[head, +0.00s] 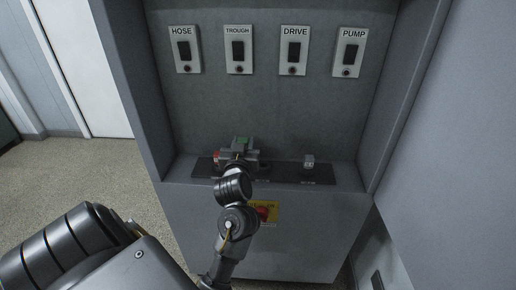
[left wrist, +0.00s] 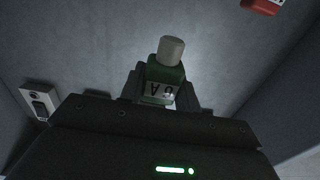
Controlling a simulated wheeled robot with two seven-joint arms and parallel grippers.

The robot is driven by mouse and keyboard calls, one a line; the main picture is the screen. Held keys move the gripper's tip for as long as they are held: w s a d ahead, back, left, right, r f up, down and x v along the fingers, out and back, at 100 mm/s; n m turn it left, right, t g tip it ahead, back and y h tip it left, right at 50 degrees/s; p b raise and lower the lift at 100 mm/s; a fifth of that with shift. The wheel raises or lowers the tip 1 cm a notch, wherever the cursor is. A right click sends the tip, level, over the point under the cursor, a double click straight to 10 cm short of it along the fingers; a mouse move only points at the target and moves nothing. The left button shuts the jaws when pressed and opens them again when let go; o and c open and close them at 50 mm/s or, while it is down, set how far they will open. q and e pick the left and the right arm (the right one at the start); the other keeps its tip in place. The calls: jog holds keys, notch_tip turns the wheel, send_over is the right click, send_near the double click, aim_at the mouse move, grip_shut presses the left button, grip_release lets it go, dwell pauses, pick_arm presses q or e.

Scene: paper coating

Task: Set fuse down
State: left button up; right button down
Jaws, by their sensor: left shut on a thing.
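A green fuse with a light grey cylindrical end (left wrist: 166,72) is held between the fingers of my left gripper (left wrist: 160,98) in the left wrist view. The lettering on its white label is upside down and only partly readable. In the head view my left gripper (head: 240,154) is over the left part of the dark strip (head: 285,172) on the cabinet's ledge. The green of the fuse (head: 241,141) shows at its top. I cannot tell whether the fuse touches the strip. My right gripper is not in view.
A small grey piece (head: 309,161) stands on the strip's right part. A red piece (head: 216,160) shows beside my gripper. A red button (head: 263,212) is below the ledge.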

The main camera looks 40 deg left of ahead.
pick_arm(q)
jog(key=s, duration=0.1)
jog(key=s+r, duration=0.1)
jog(key=s, duration=0.1)
jog(key=s+r, duration=0.1)
jog(key=s, duration=0.1)
jog(key=shift+s+a+r, duration=0.1)
jog(key=shift+a+r, duration=0.05)
jog(key=shift+a, duration=0.2)
